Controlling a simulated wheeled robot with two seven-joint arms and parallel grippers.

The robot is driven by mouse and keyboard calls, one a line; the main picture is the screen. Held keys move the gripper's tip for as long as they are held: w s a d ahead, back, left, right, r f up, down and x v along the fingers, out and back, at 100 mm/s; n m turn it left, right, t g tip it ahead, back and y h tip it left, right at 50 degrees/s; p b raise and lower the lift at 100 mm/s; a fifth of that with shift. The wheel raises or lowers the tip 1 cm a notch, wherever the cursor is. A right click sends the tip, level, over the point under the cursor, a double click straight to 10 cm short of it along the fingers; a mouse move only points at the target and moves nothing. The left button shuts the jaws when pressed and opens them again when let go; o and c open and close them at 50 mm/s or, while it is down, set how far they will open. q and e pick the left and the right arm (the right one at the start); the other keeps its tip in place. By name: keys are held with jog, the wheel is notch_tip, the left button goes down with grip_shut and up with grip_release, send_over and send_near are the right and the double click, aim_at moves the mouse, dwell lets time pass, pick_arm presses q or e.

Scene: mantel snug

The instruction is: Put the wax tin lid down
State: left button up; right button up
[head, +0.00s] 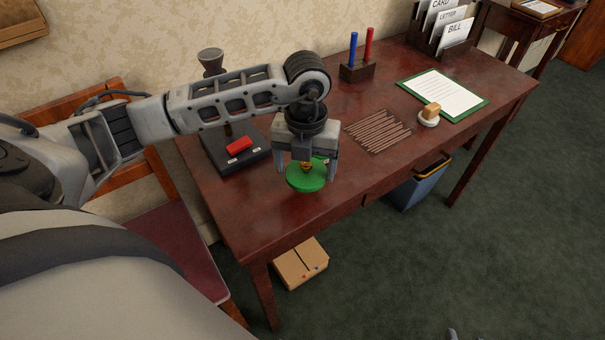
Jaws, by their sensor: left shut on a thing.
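The wax tin lid (306,179) is a round green disc with a small brass knob. It is in my left gripper (306,166), which points down over the near edge of the desk. The gripper is shut on the lid. A bit of green and a pale edge show behind the gripper; I cannot tell whether this is the tin. I cannot tell how far the lid is above the desk top.
The red-brown desk (345,185) has bare room right of the lid. A dark stand with a red block (239,145) is to the left. Wax sticks (378,131), a pen holder (357,70), a stamp (430,114), a green-edged sheet (444,94) and a letter rack (440,38) lie beyond.

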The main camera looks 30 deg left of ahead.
aim_at(303, 176)
pick_arm(q)
jog(key=shift+w+a+f, duration=0.25)
jog(key=shift+a+f, duration=0.15)
jog(key=shift+f, duration=0.15)
notch_tip(303, 176, down, 3)
jog(key=shift+a+f, duration=0.1)
jog(key=shift+a, duration=0.05)
jog(key=shift+f, duration=0.1)
jog(key=shift+f, duration=0.1)
jog(key=shift+f, duration=0.15)
jog(key=o, duration=0.9)
jog(key=shift+r, duration=0.25)
